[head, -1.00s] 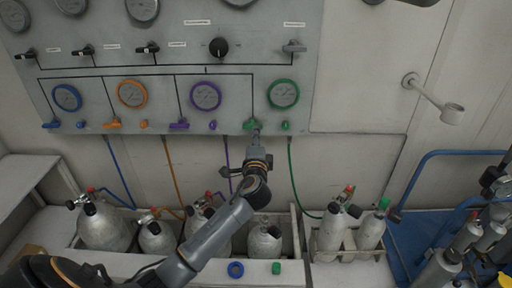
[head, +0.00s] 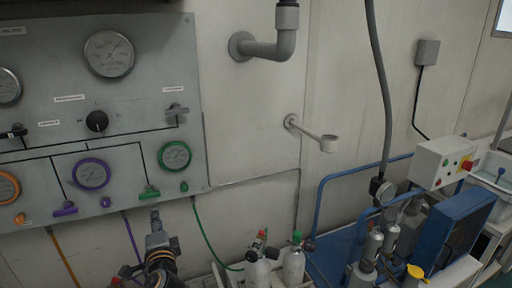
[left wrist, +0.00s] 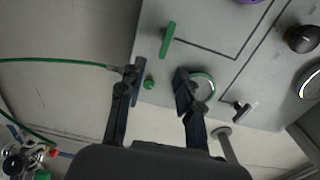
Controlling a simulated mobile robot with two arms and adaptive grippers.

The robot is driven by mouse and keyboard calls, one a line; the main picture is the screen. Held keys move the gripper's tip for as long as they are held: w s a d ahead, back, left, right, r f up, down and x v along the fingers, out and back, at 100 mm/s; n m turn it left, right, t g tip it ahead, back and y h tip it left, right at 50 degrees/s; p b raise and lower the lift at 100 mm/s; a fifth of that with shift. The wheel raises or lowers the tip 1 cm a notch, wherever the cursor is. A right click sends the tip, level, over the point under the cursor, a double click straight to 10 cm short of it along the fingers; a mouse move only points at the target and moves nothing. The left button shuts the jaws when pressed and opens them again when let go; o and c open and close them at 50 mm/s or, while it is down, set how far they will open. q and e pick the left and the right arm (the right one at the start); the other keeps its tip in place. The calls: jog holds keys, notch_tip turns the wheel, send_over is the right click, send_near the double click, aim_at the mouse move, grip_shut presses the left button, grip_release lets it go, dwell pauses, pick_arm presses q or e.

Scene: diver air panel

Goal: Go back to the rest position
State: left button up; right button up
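My left gripper (head: 155,215) comes up from the bottom of the head view, just below the green valve handle (head: 149,193) of the wall panel. In the left wrist view the two fingers of my left gripper (left wrist: 160,82) are spread apart with nothing between them that they hold. The green handle (left wrist: 168,40) shows beyond the fingertips, apart from them. A small green knob (left wrist: 149,83) appears between the fingers. The green-ringed gauge (head: 175,156) is partly hidden by a finger in the wrist view. My right gripper is in neither view.
The grey panel (head: 140,105) carries gauges and valves. Grey-white cylinders (head: 293,266) stand below it. A wall bracket (head: 315,136) and a bent pipe (head: 265,48) stick out. A blue rail (head: 345,170), a hanging hose and a control box (head: 445,160) are at the right.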

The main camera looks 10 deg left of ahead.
pick_arm(q)
jog(key=s+d+f+n+g+h, duration=0.2)
jog(key=s+d+f+n+g, duration=0.1)
jog(key=s+f, duration=0.4)
jog(key=s+d+f+n+g+h, duration=0.2)
jog(key=s+f+n+g, duration=0.1)
jog(key=s+f, duration=0.4)
jog(key=s+d+f+n+g+h, duration=0.25)
jog(key=s+d, duration=0.25)
jog(key=s, duration=0.5)
jog(key=s+d+f+n+g+h, duration=0.1)
jog(key=s+d+f+g+h, duration=0.3)
jog(key=s, duration=0.6)
notch_tip(320, 180, down, 26)
jog(key=s+d, duration=0.1)
jog(key=s+a+f+g+y, duration=0.1)
jog(key=s+a+f, duration=0.2)
jog(key=s+f, duration=1.3)
jog(key=shift+s+b, duration=0.3)
jog(key=shift+s, duration=0.05)
